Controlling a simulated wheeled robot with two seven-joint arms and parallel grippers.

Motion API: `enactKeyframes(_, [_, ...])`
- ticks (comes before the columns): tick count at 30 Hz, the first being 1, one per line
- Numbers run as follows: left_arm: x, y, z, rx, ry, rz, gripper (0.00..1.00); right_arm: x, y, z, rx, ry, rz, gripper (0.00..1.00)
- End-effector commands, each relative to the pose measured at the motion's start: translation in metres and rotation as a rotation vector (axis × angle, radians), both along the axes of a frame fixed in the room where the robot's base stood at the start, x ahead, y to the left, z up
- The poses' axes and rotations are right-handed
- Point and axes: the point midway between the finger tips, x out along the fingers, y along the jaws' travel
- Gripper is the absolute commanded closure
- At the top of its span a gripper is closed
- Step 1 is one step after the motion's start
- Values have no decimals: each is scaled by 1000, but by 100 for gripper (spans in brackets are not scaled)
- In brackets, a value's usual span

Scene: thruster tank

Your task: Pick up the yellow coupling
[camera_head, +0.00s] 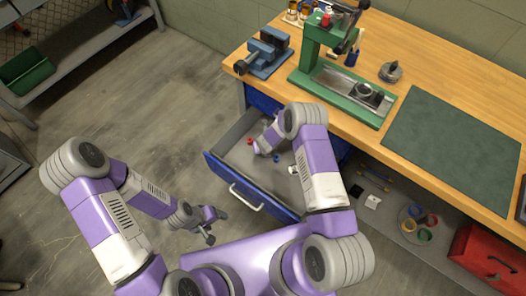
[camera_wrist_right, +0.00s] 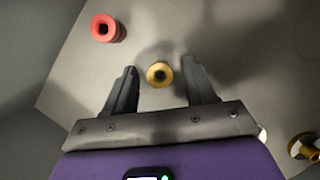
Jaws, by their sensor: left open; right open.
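My right gripper (camera_wrist_right: 159,68) is open, with one finger on each side of the coupling and a gap to both. How high the fingertips are above the floor is hard to tell. In the head view my right arm reaches into the open drawer (camera_head: 262,206), and I cannot make out the yellow coupling there. My left gripper (camera_head: 216,226) is open and empty, outside the drawer above the floor.
A red coupling (camera_wrist_right: 107,28) lies left of the yellow one, beyond the left finger. A brass piece (camera_wrist_right: 304,147) is at the right edge. The drawer walls surround the right gripper. Above is the workbench (camera_head: 440,75) with a green press (camera_head: 322,50) and blue vise (camera_head: 266,50).

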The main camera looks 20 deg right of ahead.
Motion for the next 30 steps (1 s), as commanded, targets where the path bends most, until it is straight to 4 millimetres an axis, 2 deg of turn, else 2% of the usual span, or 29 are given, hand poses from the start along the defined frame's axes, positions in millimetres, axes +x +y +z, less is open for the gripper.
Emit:
enactKeyframes(2, [0,0,-2,0,0,0,33,2,0,-5,0,0,1,44])
enactKeyframes(8, [0,0,-1,0,0,0,33,2,0,-4,0,-1,1,44])
enactKeyframes(11, [0,0,-1,0,0,0,33,2,0,-4,0,0,1,57])
enactKeyframes(18, [0,0,-1,0,0,0,33,2,0,-4,0,0,1,94])
enactKeyframes(20, [0,0,-1,0,0,0,33,2,0,-4,0,0,1,100])
enactKeyframes(30, [0,0,1,0,0,0,33,1,-1,-1,1,0,0,100])
